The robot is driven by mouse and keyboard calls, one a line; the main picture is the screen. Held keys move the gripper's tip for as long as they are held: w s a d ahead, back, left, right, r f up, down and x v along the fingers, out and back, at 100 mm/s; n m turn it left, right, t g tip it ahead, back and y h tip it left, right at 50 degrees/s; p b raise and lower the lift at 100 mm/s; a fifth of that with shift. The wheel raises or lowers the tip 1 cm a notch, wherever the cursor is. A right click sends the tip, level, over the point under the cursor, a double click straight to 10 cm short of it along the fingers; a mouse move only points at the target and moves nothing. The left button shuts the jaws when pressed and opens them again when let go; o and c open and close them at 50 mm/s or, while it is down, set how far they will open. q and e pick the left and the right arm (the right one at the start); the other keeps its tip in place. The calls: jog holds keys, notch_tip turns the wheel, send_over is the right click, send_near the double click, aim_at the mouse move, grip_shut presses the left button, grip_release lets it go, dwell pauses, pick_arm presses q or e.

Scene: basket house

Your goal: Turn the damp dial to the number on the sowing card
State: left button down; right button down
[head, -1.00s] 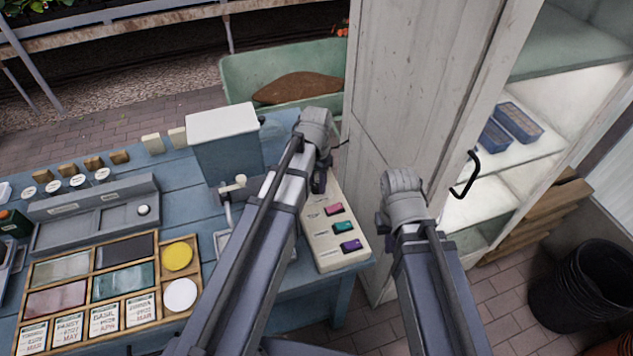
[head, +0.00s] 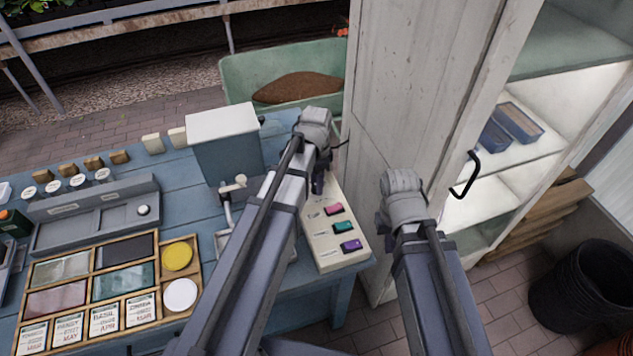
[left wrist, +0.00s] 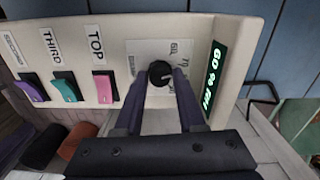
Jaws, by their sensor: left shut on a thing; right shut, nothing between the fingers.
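The damp dial is a small round black knob (left wrist: 160,72) with a pale pointer mark, on the cream control box (head: 325,255). In the left wrist view my left gripper (left wrist: 163,82) is shut on the dial, a finger on each side. A white printed sheet lies behind the dial, partly covered, and its print is too small to read surely. A lit green display (left wrist: 214,77) beside it has unclear characters. Several sowing cards (head: 104,318) stand in the wooden tray at lower left in the head view. My right gripper (head: 384,222) is shut and empty, before the cupboard door.
Pink, teal and purple switches (left wrist: 104,88) line the box, labelled TOP, THIRD and another word. The white cupboard door (head: 410,110) stands close to my arms. A lidded blue-grey bin (head: 225,150) stands left of my left arm. Black pots (head: 590,290) stand at right.

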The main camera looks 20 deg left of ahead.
pick_arm(q)
jog(key=c, duration=0.5)
grip_release()
notch_tip(320, 180, up, 8)
jog(key=p, duration=0.8)
jog(key=shift+f, duration=0.1)
jog(key=s+d+n+y, duration=0.1)
jog(key=s+d+n, duration=0.5)
jog(key=s+d, duration=0.4)
jog(key=shift+s+d, duration=0.25)
jog(key=shift+s, duration=2.05)
